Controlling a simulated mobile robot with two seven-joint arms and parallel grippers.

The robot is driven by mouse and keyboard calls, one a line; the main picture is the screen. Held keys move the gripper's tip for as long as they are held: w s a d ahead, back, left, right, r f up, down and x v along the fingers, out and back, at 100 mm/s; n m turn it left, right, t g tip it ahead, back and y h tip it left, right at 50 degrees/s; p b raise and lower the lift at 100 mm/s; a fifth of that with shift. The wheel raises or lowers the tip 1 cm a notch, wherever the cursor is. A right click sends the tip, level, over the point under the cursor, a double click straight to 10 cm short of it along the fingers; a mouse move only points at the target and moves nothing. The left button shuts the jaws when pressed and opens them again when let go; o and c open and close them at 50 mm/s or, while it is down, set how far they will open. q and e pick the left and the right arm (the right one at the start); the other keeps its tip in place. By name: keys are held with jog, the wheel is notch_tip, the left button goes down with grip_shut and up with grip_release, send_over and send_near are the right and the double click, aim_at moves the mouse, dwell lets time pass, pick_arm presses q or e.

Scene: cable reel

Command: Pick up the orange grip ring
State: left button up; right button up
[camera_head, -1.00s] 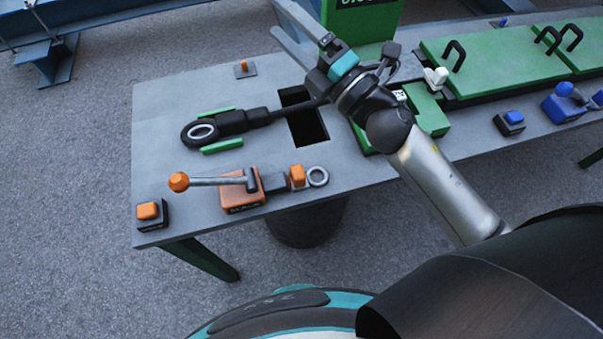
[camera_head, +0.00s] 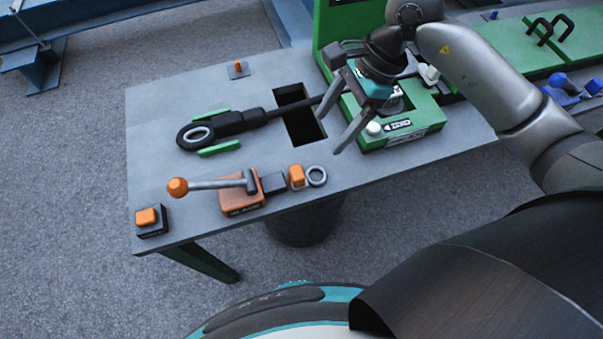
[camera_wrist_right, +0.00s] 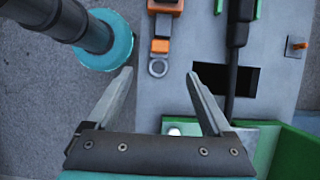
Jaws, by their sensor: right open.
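The orange grip (camera_head: 297,176) is a small orange block with a grey metal ring (camera_head: 317,176) at its right end. It sits near the front edge of the table, at the end of the orange lever clamp (camera_head: 240,200). In the right wrist view the orange grip (camera_wrist_right: 160,46) and its ring (camera_wrist_right: 158,67) show beyond and between my fingertips. My right gripper (camera_head: 327,137) is open and empty, above the table beside the dark slot, up and right of the ring. My left gripper is not in view.
A black cable end with an eye (camera_head: 197,134) lies between green guides behind the clamp. A rectangular slot (camera_head: 303,125) opens in the table. A green machine base (camera_head: 420,118) stands close right of my gripper. An orange button box (camera_head: 150,220) is at the front left corner.

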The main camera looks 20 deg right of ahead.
jog(key=x, duration=0.5)
jog(key=b+x, duration=0.1)
jog(key=x, duration=0.9)
jog(key=shift+d+f+b, duration=0.2)
jog(key=shift+d+b, duration=0.1)
grip_shut()
